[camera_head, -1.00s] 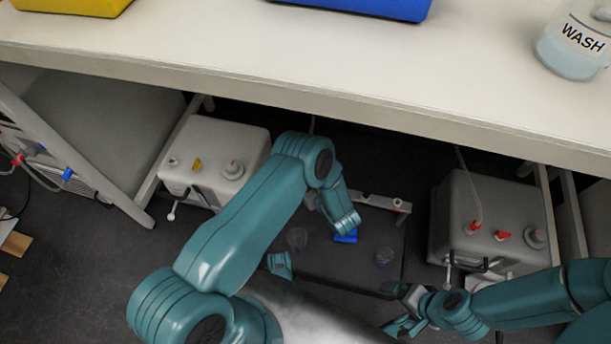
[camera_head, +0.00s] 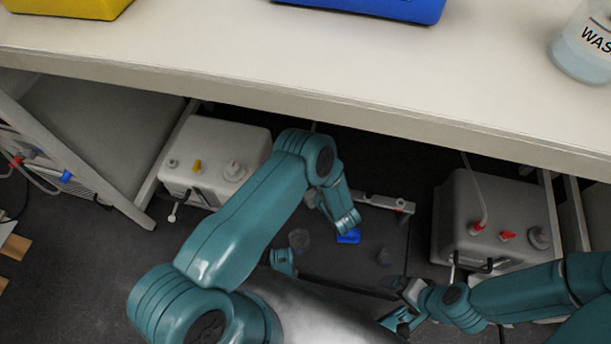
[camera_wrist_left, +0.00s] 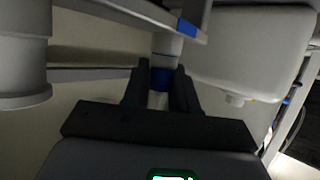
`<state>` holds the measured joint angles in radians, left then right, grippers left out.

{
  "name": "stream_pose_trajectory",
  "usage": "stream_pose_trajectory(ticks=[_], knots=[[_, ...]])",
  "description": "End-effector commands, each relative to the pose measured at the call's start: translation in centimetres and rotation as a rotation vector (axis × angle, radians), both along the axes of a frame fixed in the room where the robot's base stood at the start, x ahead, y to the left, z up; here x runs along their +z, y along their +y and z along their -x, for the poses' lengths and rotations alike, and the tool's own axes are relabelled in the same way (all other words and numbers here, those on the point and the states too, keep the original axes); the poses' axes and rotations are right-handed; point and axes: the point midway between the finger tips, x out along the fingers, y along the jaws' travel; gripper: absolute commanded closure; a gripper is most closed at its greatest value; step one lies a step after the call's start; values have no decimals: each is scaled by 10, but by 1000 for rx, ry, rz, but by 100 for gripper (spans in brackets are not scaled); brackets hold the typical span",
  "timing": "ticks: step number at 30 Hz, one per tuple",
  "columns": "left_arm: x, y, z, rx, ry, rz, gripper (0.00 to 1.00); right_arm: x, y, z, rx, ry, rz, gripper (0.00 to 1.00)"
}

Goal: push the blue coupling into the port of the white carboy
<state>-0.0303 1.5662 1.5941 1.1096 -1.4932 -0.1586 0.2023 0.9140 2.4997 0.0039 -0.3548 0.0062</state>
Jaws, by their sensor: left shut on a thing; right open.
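In the left wrist view, my left gripper (camera_wrist_left: 160,80) is shut on the blue coupling (camera_wrist_left: 161,77), which has pale tube-like parts above and below it. A pale carboy-like container (camera_wrist_left: 250,50) with a small stub is to the right, apart from the coupling. In the head view, a white carboy (camera_head: 215,150) with a yellow fitting stands under the bench at left. A greyer carboy (camera_head: 490,215) with red fittings stands at right. My left gripper is largely hidden there by its arm. My right gripper (camera_head: 400,303) is open and empty, left of its wrist. I cannot tell which port matches the coupling.
The bench top (camera_head: 300,70) overhangs the carboys. A blue bin (camera_head: 380,8), yellow bin (camera_head: 70,6) and wash bottle (camera_head: 585,50) stand on it. Bare floor shows at left.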

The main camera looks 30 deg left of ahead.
Motion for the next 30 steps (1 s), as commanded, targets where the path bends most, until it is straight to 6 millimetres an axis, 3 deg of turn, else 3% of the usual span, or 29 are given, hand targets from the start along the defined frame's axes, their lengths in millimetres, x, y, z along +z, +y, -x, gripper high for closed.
stream_pose_trajectory(ticks=[30], knots=[[24, 0, 0, 1, 0, 0, 100, 19, 0, 0, 0, 0, 0, 0]])
